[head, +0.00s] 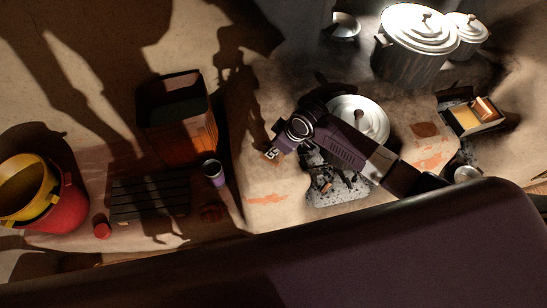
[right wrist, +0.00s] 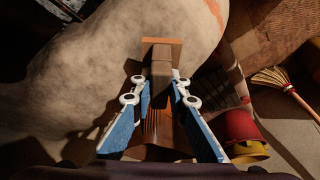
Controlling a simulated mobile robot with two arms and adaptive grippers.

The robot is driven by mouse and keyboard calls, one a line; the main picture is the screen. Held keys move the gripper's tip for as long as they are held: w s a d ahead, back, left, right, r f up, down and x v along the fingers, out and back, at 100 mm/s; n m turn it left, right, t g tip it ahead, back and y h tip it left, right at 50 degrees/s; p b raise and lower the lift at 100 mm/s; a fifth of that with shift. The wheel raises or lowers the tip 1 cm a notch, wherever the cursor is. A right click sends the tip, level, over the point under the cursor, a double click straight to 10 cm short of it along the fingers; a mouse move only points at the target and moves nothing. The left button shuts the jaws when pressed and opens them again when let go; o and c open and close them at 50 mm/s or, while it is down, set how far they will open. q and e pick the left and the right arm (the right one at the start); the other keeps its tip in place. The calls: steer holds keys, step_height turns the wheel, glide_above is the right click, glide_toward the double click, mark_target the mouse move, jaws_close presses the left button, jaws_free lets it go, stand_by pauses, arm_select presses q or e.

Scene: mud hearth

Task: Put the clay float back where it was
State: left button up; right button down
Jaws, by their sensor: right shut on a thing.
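The clay float is a small brown wooden piece with a flat board (right wrist: 150,42) and a block-like handle (right wrist: 161,67). My right gripper (right wrist: 161,88) is shut on its handle, seen in the right wrist view. In the head view my right gripper (head: 275,150) is above the left part of the pale mud hearth (head: 255,185), and only a small brown bit of the float (head: 270,155) shows at its tips. I cannot tell whether the float touches the hearth. My left gripper is not in view.
On the hearth's right stands a tray (head: 500,124) with yellowish content and a brown block (head: 487,107). A lidded pot (head: 405,62) stands behind; a round lid (head: 358,118) lies near my arm. Left are a cup (head: 214,173), slatted rack (head: 150,198), bin (head: 180,130) and buckets (head: 68,212).

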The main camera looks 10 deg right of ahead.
mark_target(274, 157)
steer(key=shift+f+b, duration=0.3)
steer(key=shift+f, duration=2.5)
steer(key=shift+f, duration=0.1)
steer(key=c, duration=1.9)
jaws_free()
steer(key=shift+r, duration=0.3)
steer(key=p+v, duration=0.1)
steer(key=v, duration=1)
steer(key=shift+s+d+r+p, duration=0.15)
steer(key=shift+s+r+p, duration=0.05)
steer(key=shift+r+p, duration=0.15)
steer(key=shift+f, duration=0.1)
